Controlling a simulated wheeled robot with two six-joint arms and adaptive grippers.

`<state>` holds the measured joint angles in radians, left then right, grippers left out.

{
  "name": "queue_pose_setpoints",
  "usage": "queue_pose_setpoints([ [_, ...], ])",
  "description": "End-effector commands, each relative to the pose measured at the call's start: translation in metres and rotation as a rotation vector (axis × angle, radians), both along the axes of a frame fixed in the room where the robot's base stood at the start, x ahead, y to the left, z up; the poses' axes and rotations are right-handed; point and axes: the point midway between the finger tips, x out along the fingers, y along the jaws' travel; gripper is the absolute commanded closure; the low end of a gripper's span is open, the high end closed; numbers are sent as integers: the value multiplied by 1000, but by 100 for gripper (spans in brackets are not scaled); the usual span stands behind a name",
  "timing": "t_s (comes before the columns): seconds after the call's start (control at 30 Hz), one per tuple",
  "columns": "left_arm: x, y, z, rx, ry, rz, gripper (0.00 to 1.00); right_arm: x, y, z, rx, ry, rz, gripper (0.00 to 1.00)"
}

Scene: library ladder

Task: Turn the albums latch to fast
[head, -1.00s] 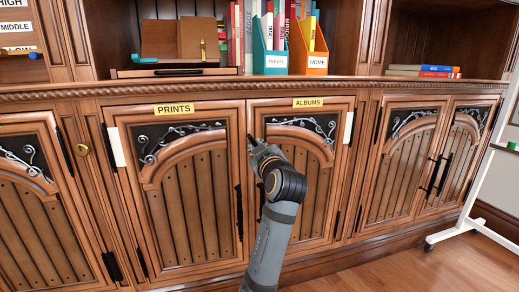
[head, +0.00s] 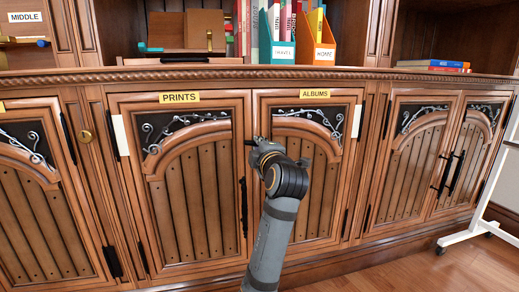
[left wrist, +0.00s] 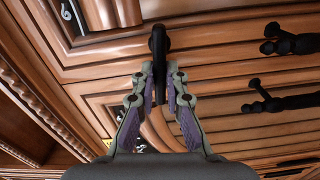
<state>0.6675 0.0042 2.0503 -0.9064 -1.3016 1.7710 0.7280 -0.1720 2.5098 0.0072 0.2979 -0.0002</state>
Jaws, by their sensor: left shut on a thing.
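In the left wrist view the black latch (left wrist: 158,42) stands between the fingers. My left gripper (head: 253,142) is at that upper left edge, shut on the latch; its fingers also show in the left wrist view (left wrist: 160,88). Which way the latch is set is hard to tell. My right gripper is not in view.
The PRINTS door (head: 190,190) is closed beside it. Black pull handles (left wrist: 285,103) stick out near my left gripper. A shelf above holds a teal file box (head: 277,50) and an orange file box (head: 317,45). A white wheeled stand (head: 478,225) is at the right.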

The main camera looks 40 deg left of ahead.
Motion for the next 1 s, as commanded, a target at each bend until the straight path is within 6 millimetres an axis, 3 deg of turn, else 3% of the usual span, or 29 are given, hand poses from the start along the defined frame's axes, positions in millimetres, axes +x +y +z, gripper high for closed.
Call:
queue_pose_setpoints([
  [0.87,0,0,-5,-98,-111,0,100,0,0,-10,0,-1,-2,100],
  [0.9,0,0,-5,-98,-111,0,84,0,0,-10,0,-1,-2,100],
  [1.0,0,0,-5,-97,-111,0,70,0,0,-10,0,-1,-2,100],
])
